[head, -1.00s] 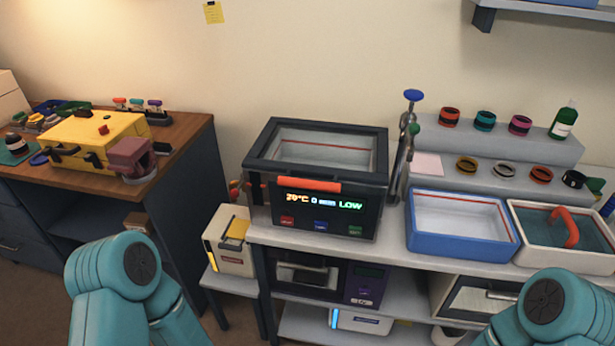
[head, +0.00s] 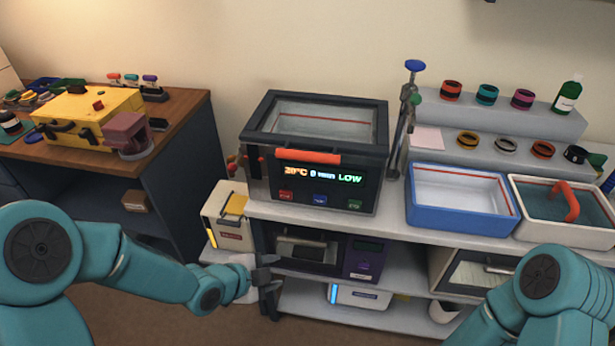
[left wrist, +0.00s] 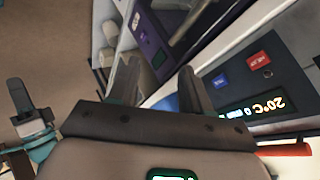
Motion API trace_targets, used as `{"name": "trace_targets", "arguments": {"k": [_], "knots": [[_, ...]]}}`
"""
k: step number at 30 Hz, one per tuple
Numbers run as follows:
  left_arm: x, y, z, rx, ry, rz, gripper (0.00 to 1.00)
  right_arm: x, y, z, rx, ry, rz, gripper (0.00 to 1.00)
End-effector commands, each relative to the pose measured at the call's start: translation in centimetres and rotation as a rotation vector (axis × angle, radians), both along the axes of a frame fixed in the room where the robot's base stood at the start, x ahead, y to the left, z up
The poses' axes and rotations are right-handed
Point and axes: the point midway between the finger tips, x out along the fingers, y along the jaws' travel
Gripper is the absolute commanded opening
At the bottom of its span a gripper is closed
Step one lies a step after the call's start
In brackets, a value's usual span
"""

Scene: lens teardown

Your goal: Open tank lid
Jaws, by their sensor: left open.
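The tank (head: 325,190) stands on the bench in the middle of the head view, a dark box with a lit display reading 20°C and LOW. Its lid (head: 377,130) lies shut on top, a dark frame around a clear window. An orange handle (head: 308,157) runs along the lid's front edge. My left gripper (head: 272,273) is open and empty, in front of the bench, below and left of the tank. In the left wrist view the tank's front panel (left wrist: 236,95) shows close beyond the open fingers (left wrist: 188,88). My right gripper is out of view; only its arm shows.
A blue tray (head: 461,226) and a white tray with an orange handle (head: 563,232) stand right of the tank. A shelf below holds a dark machine (head: 318,250). A white box (head: 226,228) sits at the lower left. A yellow case (head: 85,118) is on the wooden desk.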

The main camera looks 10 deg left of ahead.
Motion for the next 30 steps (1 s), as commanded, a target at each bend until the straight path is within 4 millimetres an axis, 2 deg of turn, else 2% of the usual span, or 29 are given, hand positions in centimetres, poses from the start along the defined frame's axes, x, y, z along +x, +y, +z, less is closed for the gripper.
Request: {"name": "trace_targets", "arguments": {"k": [1, 2, 3, 6, 9, 10, 13, 17, 30], "knots": [[2.0, 0.4, 4.0, 0.061, -0.165, -0.065, 0.48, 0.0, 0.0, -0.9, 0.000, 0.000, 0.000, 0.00], [2.7, 0.5, 6.4, 0.097, -0.251, -0.099, 0.48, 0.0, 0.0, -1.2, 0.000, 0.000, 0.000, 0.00], [3.5, 0.7, 9.7, 0.136, -0.357, -0.130, 0.48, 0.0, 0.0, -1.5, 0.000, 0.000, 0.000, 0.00], [4.0, 1.1, 16.5, 0.183, -0.545, -0.151, 0.48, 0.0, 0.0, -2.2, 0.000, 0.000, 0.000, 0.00], [3.6, 1.4, 20.8, 0.195, -0.648, -0.138, 0.48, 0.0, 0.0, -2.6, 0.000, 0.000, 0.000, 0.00], [3.4, 1.4, 21.6, 0.196, -0.666, -0.136, 0.48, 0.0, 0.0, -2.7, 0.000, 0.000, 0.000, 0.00], [3.2, 1.3, 22.9, 0.195, -0.700, -0.134, 0.48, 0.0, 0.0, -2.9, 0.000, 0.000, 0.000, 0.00], [4.3, 0.4, 22.8, 0.191, -0.701, -0.140, 0.48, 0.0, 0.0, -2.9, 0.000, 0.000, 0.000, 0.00], [13.1, -4.3, 20.7, 0.190, -0.698, -0.138, 0.48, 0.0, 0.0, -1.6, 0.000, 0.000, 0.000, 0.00]]}}
